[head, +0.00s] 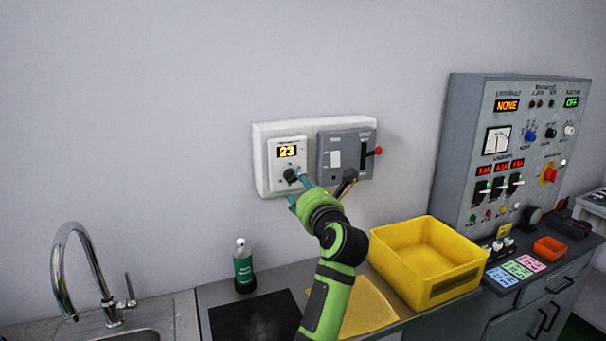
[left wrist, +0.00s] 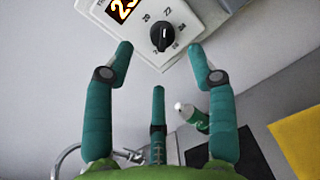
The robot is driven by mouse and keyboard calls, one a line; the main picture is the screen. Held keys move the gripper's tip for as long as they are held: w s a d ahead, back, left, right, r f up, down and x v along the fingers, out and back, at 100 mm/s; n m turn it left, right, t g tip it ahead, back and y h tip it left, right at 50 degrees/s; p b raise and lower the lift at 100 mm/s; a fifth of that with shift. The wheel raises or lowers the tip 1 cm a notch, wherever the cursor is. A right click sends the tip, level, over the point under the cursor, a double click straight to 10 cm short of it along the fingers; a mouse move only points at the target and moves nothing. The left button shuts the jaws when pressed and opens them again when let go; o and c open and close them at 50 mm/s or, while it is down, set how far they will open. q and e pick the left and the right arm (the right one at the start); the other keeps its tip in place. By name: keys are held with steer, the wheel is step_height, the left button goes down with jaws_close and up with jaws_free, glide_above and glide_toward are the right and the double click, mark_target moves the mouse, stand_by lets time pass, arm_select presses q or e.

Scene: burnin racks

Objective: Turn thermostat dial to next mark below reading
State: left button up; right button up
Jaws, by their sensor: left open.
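The white thermostat (head: 286,165) is on a white wall panel, its orange display reading 23. Its black round dial (head: 290,176) is below the display, partly behind my gripper. In the left wrist view the dial (left wrist: 163,37) shows clearly, with printed numbers around it, 20 and 22 among them. A pale pointer line on the dial points roughly upward, near 22. My left gripper (head: 299,190) is open and empty, its teal fingers pointing at the dial. In the left wrist view the fingertips (left wrist: 161,50) are spread to either side, apart from the dial. My right gripper is out of view.
A grey switch box (head: 345,155) with a red-tipped lever sits right of the thermostat. Below are a yellow bin (head: 426,258), a green bottle (head: 243,268), a black mat (head: 255,318) and a sink tap (head: 84,270). A grey control cabinet (head: 460,150) stands at the right.

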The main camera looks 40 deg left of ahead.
mark_target(294, 178)
arm_select(q)
steer(key=p+x, duration=0.3)
steer(key=x, duration=0.4)
steer(key=shift+f, duration=0.1)
jaws_close()
